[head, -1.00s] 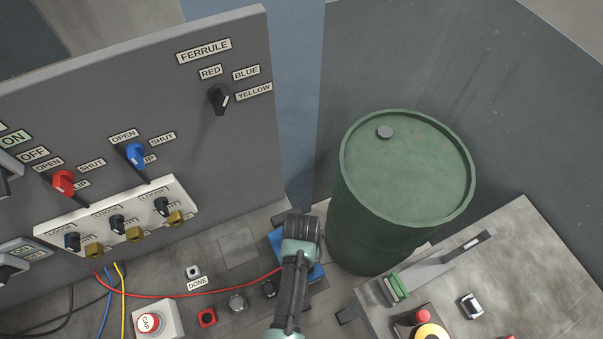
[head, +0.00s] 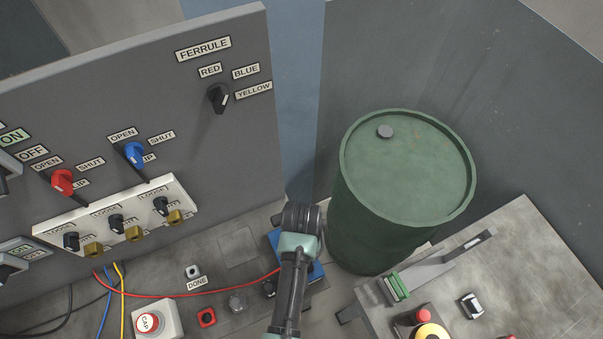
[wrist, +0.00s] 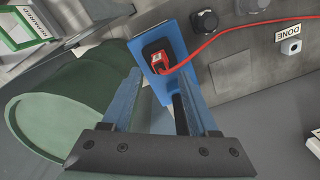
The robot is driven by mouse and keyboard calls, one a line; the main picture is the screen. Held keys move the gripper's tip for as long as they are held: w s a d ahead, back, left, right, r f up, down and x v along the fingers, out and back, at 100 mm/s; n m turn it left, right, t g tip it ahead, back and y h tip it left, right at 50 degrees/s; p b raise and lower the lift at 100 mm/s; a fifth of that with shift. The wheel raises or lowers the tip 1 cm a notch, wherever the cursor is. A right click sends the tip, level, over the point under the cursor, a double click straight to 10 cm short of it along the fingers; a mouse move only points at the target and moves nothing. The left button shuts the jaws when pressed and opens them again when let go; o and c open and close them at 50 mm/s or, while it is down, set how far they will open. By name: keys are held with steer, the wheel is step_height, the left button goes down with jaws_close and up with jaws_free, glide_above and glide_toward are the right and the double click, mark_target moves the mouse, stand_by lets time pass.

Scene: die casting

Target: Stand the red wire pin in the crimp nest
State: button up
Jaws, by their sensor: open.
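The red wire (head: 200,294) runs over the bench from the panel at left to beneath my gripper. In the wrist view the wire (wrist: 215,40) ends in a red pin (wrist: 158,62) at a dark fitting on a blue block (wrist: 177,46). Whether the pin is seated upright there I cannot tell. My gripper (wrist: 160,76) is open, its two blue fingers reaching toward either side of the block's lower part; no contact is clear. In the head view my gripper (head: 300,220) hides most of the blue block (head: 317,271); its fingertips and the pin are hidden.
A green drum (head: 405,175) stands close to the right of my gripper. The switch panel (head: 150,95) rises at left. A DONE button (head: 193,271), a red square fitting (head: 206,317) and a CAP button (head: 149,322) are on the bench. A second bench (head: 515,250) lies at right.

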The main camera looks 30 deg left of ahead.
step_height(320, 180, up, 8)
steer(key=shift+b, duration=0.45)
stand_by(0.7)
